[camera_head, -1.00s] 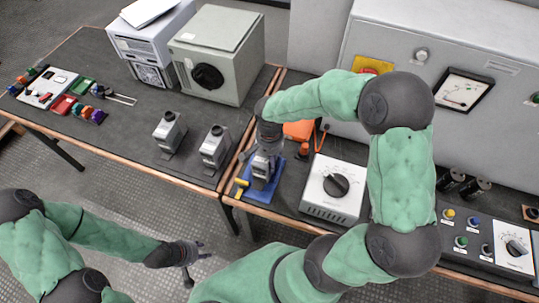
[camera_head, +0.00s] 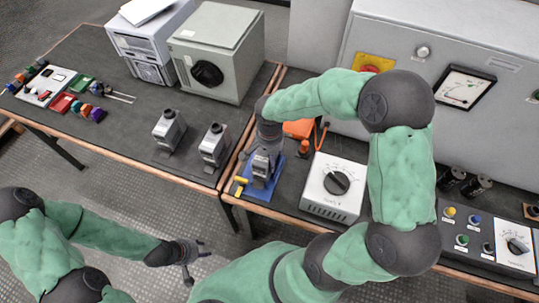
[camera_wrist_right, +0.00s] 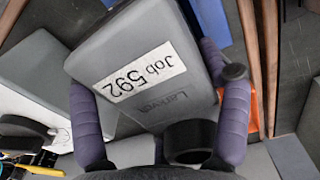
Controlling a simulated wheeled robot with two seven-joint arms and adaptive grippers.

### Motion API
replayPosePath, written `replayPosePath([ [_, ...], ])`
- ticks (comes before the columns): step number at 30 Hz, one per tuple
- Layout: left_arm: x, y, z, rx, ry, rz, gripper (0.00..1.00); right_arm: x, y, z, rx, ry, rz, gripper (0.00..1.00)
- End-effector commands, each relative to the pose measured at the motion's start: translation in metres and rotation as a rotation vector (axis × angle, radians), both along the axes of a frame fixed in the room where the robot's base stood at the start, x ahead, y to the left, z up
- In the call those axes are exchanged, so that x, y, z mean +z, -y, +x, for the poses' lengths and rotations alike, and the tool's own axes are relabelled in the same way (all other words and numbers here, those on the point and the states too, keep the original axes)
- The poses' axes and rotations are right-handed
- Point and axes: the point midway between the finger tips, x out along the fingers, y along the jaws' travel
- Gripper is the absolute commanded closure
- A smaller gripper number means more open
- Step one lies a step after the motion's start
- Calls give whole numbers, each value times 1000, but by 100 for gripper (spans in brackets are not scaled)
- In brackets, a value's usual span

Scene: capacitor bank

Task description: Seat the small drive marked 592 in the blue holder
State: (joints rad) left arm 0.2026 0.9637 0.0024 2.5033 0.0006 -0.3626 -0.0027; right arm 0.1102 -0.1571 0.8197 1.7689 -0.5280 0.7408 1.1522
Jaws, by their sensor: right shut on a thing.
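The small grey drive has a white label reading "Job 592" (camera_wrist_right: 140,72) in the right wrist view. It also shows in the head view (camera_head: 262,166). My right gripper (camera_wrist_right: 160,105) is shut on the drive, with a finger on each side. The blue holder (camera_head: 257,194) lies at the left end of the right bench, directly below the drive. Part of a blue surface (camera_wrist_right: 212,20) shows beyond the drive in the wrist view. I cannot tell whether the drive touches the holder's bottom. My left gripper (camera_head: 195,262) is empty and open, off the bench front.
A yellow handle (camera_head: 240,182) sits at the holder's left edge. A white dial box (camera_head: 332,190) stands to the right, and an orange object (camera_head: 298,129) lies behind.

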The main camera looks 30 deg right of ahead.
Motion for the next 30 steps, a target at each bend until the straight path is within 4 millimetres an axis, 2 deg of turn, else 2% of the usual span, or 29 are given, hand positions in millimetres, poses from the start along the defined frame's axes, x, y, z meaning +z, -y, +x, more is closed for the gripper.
replayPosePath([
  [30,-17,0,0,0,0,0,60,-20,0,1,-1,3,0,82],
])
